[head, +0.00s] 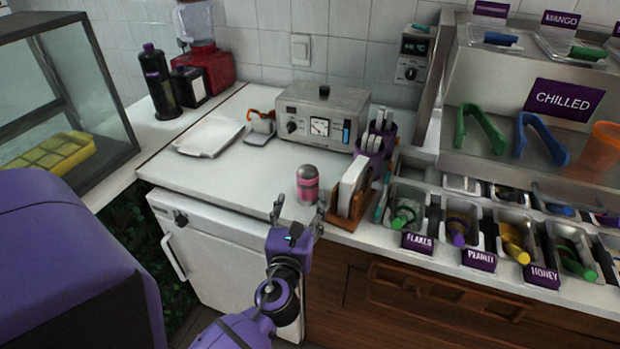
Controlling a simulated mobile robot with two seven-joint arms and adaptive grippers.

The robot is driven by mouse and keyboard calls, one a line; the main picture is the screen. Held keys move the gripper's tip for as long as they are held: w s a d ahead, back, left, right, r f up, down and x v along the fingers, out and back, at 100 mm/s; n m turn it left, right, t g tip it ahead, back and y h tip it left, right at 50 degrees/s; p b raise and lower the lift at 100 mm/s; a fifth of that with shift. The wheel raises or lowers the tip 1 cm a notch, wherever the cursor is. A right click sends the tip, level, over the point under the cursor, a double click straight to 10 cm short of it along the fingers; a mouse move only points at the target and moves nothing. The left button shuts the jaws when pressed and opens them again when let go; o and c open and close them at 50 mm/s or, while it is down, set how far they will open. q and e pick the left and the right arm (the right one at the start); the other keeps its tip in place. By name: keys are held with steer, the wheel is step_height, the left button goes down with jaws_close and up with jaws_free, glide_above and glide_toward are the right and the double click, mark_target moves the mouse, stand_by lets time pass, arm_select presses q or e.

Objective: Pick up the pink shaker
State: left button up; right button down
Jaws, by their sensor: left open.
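The pink shaker (307,186) stands upright on the white counter, near its front edge. It has a pink body and a greyish domed top. My left gripper (298,212) is at the counter's front edge, just in front of the shaker. Its two fingers are spread apart, one to the left of the shaker and one to its lower right. The gripper is open and empty. I cannot tell whether a finger touches the shaker. My right gripper is not in view.
A wooden holder with white napkins (352,188) stands close to the right of the shaker. A metal appliance (324,116) is behind it. A white tray (208,136) lies at the back left. Topping bins (407,205) line the right. The counter left of the shaker is clear.

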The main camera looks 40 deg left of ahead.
mark_target(306, 191)
arm_select(q)
steer(key=shift+d+x, duration=0.2)
steer(key=shift+x, duration=1.35)
steer(key=x, duration=0.4)
steer(key=shift+w+f+p, duration=0.1)
steer(key=shift+w+p, duration=0.3)
steer(key=shift+w, duration=0.05)
steer(key=c, duration=1.3)
